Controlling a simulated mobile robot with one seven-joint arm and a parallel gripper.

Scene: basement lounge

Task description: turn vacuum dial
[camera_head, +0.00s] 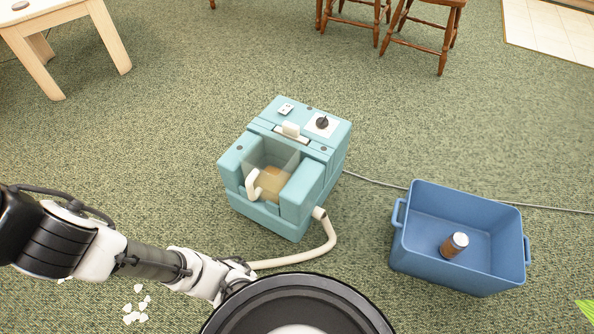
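A teal vacuum (314,165) stands on the green carpet in the middle of the head view. Its dial (322,122) is a small black knob on a white square plate, on the top at the far right. A clear tank (272,172) with brownish contents is set in its front, with a white handle. A pale hose (327,240) leaves its lower right side and curves toward me. My arm comes in from the left, below and to the left of the vacuum. My gripper is not visible; the arm's far end is hidden at the bottom by my round black body part.
A blue bin (408,256) with a brown, white-lidded jar (453,245) inside stands right of the vacuum. A grey cord (375,182) runs behind the bin. White scraps (135,312) lie at lower left. A pale table (62,17) and wooden chairs (447,38) stand at the back.

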